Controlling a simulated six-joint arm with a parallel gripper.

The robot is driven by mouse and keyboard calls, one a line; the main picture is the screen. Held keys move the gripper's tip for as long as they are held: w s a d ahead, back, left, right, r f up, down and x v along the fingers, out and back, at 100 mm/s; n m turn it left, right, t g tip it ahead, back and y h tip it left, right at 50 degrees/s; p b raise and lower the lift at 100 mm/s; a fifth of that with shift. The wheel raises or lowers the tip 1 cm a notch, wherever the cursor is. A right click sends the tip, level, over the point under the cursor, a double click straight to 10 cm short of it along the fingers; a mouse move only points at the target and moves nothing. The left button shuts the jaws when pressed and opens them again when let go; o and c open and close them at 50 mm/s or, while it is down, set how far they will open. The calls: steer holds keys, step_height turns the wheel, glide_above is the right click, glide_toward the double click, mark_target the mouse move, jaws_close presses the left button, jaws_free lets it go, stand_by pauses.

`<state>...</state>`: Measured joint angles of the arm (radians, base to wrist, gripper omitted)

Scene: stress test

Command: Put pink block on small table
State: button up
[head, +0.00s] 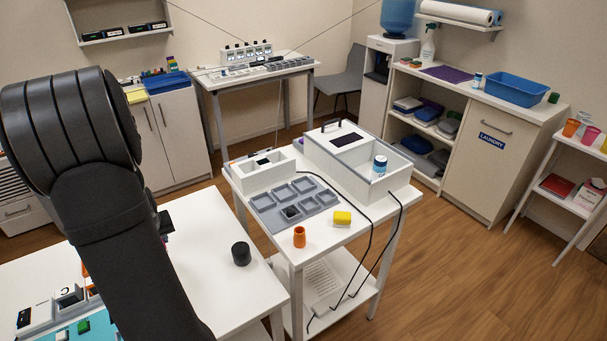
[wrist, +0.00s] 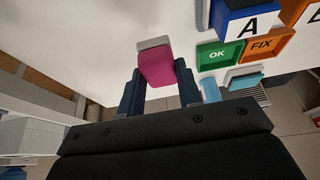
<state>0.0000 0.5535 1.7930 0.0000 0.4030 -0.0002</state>
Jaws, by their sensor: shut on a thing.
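In the wrist view the pink block (wrist: 157,68) sits between the two dark fingers of my gripper (wrist: 157,84), which is shut on it. A pale grey piece shows at the block's far end; I cannot tell whether it belongs to the block. A small white table (head: 327,238) with a lower shelf stands at the middle, apart from my arm.
The small table carries a grey compartment tray (head: 268,203), white boxes, an orange cup (head: 299,237) and a yellow block (head: 342,218). A black cylinder (head: 241,254) stands on the nearer white table (head: 208,232). Black cables hang over the small table's right side. Its front strip has bare room.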

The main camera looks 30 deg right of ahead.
step_height(320, 180, up, 19)
steer(key=s+d+m+h, duration=0.15)
steer(key=s+d, duration=0.25)
steer(key=d, duration=1.2)
steer(key=s+d+m, duration=0.3)
steer(key=s+d, duration=0.1)
steer(key=d, duration=1.3)
steer(key=s+d+m+g+h, duration=0.15)
steer(key=s+d+m, duration=0.35)
steer(key=s+d, duration=1.65)
steer(key=shift+n, duration=0.25)
steer(key=w+f, duration=0.3)
steer(key=f, duration=0.1)
steer(key=w+a+f, duration=0.1)
steer(key=w+f, duration=0.2)
steer(key=f, duration=0.1)
steer(key=w+a+f, duration=0.1)
steer(key=w+f, duration=0.3)
steer(key=shift+w+f, duration=0.15)
steer(key=shift+f, duration=2)
